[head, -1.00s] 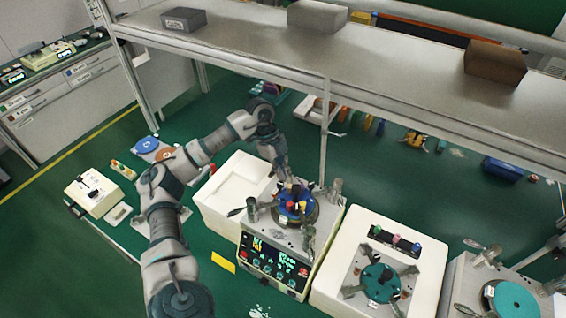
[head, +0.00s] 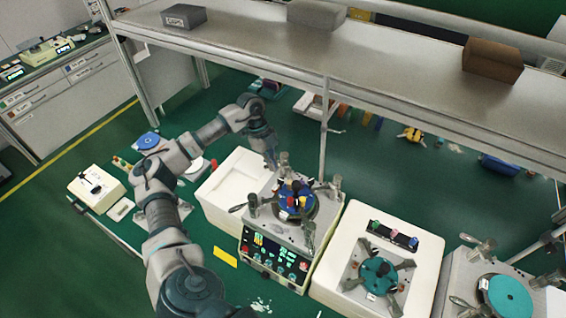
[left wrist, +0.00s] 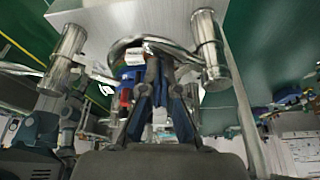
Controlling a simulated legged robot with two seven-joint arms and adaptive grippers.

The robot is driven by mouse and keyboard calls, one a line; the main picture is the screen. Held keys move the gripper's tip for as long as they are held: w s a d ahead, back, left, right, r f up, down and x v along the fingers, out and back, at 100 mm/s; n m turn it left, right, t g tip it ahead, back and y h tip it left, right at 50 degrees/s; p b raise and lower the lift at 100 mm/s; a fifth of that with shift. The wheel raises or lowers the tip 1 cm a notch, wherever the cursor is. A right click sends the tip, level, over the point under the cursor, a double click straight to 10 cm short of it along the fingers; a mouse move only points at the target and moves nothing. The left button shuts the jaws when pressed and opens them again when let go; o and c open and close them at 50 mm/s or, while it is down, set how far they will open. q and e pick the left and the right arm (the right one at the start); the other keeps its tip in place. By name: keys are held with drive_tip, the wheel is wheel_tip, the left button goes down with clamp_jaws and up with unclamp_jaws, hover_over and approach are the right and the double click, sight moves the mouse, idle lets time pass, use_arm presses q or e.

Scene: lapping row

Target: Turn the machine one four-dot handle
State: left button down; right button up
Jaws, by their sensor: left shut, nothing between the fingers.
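A machine (head: 262,205) with a lit front panel stands at the centre of the head view. It bears a blue disc (head: 309,212), several coloured pegs and metal posts with handles, such as the left handle (head: 238,208). I cannot make out dots on any handle, nor tell which one has four. My left gripper (head: 273,166) points down at the machine's back left edge, apart from the pegs, shut and empty. In the left wrist view my shut fingers (left wrist: 155,82) show in front of a metal ring (left wrist: 130,42) and a metal post (left wrist: 210,45). My right gripper is out of view.
A second machine (head: 345,235) with a teal disc stands to the right, and a third (head: 462,275) further right. A long shelf (head: 390,85) with boxes spans above and behind. A white box-like tray (head: 215,190) lies left of the machine.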

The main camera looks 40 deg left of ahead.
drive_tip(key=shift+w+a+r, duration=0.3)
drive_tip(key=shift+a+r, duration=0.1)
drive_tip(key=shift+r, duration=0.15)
